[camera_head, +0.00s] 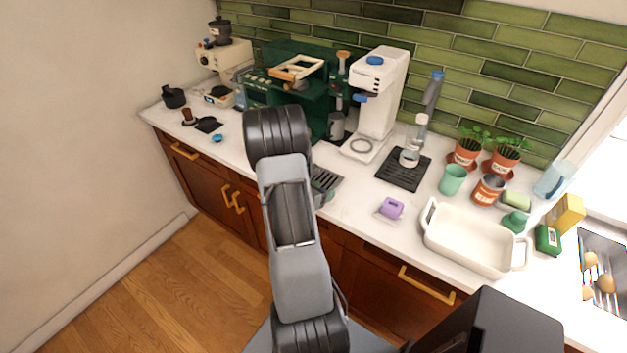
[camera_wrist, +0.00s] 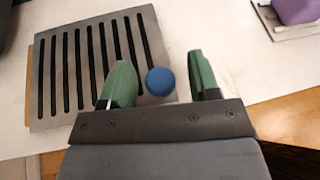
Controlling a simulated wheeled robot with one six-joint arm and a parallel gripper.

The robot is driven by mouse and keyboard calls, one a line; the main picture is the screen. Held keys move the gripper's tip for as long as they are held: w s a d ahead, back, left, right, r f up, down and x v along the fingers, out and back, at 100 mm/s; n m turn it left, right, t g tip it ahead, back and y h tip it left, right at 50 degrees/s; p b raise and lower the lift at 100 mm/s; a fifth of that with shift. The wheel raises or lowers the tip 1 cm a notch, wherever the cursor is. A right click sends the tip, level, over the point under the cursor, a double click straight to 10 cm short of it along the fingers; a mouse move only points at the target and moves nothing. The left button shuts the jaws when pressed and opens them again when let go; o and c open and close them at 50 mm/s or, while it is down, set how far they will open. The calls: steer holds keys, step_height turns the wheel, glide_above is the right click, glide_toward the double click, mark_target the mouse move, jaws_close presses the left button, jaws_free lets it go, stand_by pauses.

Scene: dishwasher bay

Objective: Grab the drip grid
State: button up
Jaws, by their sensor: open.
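The drip grid (camera_wrist: 63,112) is a flat grey metal plate with long dark slots, lying on the counter in the wrist view. In the head view the drip grid (camera_head: 329,177) shows beside my arm, partly hidden by it. A round blue knob (camera_wrist: 160,81) appears at its right edge. My gripper (camera_wrist: 163,80) is open, with two green fingertips. The left fingertip overlaps the right part of the grid in the picture, and the right fingertip is past its edge. The blue knob appears between the fingertips. I cannot tell whether they touch anything.
A purple item (camera_head: 392,208) sits on a small plate right of the grid. A white coffee machine (camera_head: 378,95) and green espresso machine (camera_head: 300,92) stand behind. A dark slotted mat (camera_head: 391,179) and white tray (camera_head: 470,256) lie to the right. The counter's front edge is close.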

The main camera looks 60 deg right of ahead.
steer(key=shift+c, duration=0.3)
steer(key=c, duration=0.9)
steer(key=shift+r, duration=0.1)
steer(key=shift+c, duration=0.2)
